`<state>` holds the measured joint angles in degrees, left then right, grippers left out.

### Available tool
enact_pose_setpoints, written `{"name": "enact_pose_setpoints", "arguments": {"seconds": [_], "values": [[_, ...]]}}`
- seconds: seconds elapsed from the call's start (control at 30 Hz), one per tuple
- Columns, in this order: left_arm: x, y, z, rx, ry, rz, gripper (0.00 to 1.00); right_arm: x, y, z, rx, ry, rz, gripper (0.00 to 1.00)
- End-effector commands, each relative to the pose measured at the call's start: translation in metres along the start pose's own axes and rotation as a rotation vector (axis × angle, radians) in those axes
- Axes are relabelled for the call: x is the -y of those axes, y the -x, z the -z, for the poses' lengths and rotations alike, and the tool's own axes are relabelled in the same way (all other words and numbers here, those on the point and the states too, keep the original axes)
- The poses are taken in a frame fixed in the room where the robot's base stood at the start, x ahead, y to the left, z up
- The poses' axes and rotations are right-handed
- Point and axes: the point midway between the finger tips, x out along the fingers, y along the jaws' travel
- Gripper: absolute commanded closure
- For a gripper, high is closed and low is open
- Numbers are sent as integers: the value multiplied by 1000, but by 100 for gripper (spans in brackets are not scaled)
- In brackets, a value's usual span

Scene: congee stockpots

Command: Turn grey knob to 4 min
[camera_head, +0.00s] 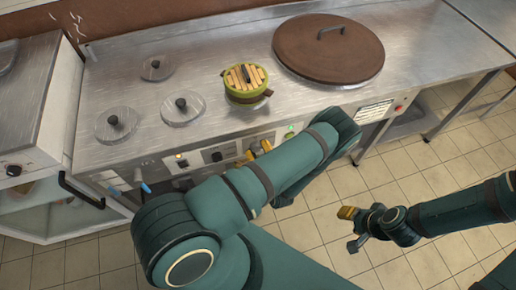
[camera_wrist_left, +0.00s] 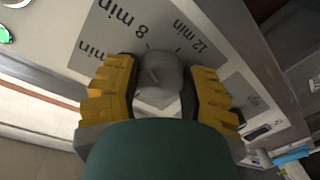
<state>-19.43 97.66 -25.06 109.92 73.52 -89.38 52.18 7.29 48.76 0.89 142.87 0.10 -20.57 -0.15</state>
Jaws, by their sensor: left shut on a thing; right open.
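The grey knob (camera_wrist_left: 158,82) sits between the yellow fingers of my left gripper (camera_wrist_left: 162,95) in the left wrist view. The fingers are shut on it from both sides. In the head view my left gripper (camera_head: 259,148) is at the counter's front panel, and the knob is hidden there. My right gripper (camera_head: 353,229) is open and empty above the floor.
The steel counter (camera_head: 225,120) carries a large brown lid (camera_head: 329,55), a green pot (camera_head: 246,85) and several round metal lids (camera_head: 116,124). A blue-handled tap (camera_head: 143,183) protrudes at the front left. The tiled floor (camera_head: 420,165) at right is clear.

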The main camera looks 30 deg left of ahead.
Motion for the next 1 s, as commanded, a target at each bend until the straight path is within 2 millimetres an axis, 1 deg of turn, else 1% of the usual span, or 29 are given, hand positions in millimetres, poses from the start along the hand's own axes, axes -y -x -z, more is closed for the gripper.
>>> {"name": "enact_pose_setpoints", "arguments": {"seconds": [0.27,0.7,1.0], "values": [[-2,-1,1,15,212,5,91,1,3,0,1,0,0,55],[-4,-1,2,43,623,18,91,4,10,-1,5,-1,0,55],[-4,-1,3,57,838,24,92,5,14,-1,7,-1,0,55]]}}
